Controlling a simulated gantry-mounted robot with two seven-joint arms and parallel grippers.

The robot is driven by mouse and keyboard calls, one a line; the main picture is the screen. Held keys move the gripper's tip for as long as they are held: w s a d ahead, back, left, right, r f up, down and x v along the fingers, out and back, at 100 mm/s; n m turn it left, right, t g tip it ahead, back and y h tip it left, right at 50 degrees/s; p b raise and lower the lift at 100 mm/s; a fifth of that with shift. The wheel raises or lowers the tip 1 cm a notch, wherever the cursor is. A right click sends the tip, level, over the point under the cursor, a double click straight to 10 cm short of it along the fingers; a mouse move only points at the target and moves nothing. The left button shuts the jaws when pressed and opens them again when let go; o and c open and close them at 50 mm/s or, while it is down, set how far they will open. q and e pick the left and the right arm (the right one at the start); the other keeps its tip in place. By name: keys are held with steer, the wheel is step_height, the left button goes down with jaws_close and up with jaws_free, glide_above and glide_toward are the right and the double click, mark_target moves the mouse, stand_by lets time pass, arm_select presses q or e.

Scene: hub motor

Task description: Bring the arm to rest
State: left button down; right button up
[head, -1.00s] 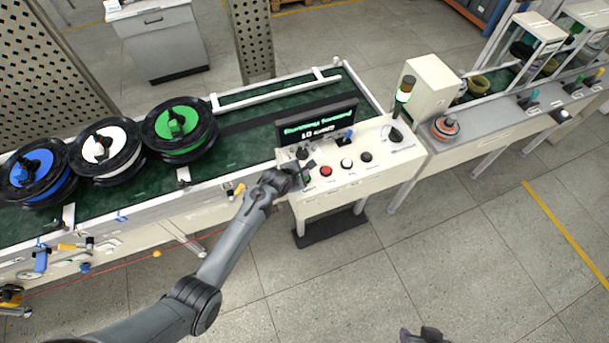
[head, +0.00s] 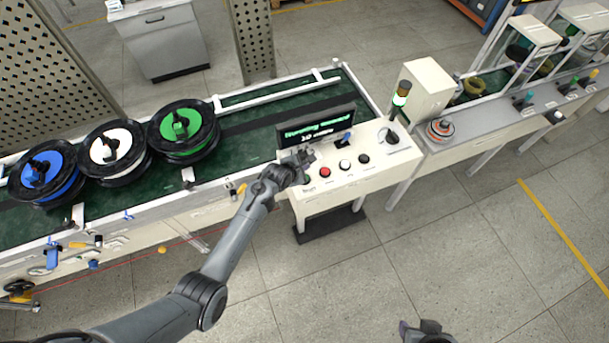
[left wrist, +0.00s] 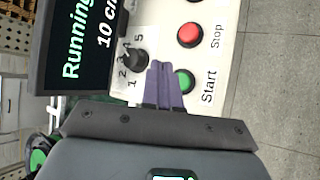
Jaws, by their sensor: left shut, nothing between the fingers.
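My left gripper (head: 304,162) is over the left part of the white control panel (head: 320,196), in front of the screen (head: 316,128). In the left wrist view its fingers (left wrist: 161,75) are together, empty, beside the green Start button (left wrist: 183,81) and the black numbered knob (left wrist: 134,59). I cannot tell whether the fingertips touch the panel. The screen reads "Running" in the left wrist view. The red Stop button (left wrist: 189,34) is clear of the fingers. Part of my right gripper (head: 422,330) shows at the bottom edge; its jaws are unclear.
Blue (head: 62,170), white (head: 122,140) and green (head: 174,124) hubs with black rims lie on the green conveyor (head: 235,155). A signal light (head: 402,94) stands right of the screen. The floor in front is open.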

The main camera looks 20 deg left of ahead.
stand_by(0.5)
arm_select(q)
steer(key=s+r+m+g+p, duration=0.1)
steer(key=s+r+m, duration=0.4)
steer(key=s+m, duration=0.4)
steer(key=s+a+r+m+g+y+p, duration=0.1)
steer(key=s+r+m, duration=0.4)
steer(key=s, duration=1.1)
steer(key=s+a+r+m+g+p, duration=0.1)
steer(key=s+r+m+g, duration=0.2)
steer(key=s+m, duration=0.9)
step_height(320, 180, up, 2)
steer(key=shift+s+r+m+y, duration=0.2)
steer(key=shift+s+m+y, duration=0.15)
steer(key=shift+s, duration=0.3)
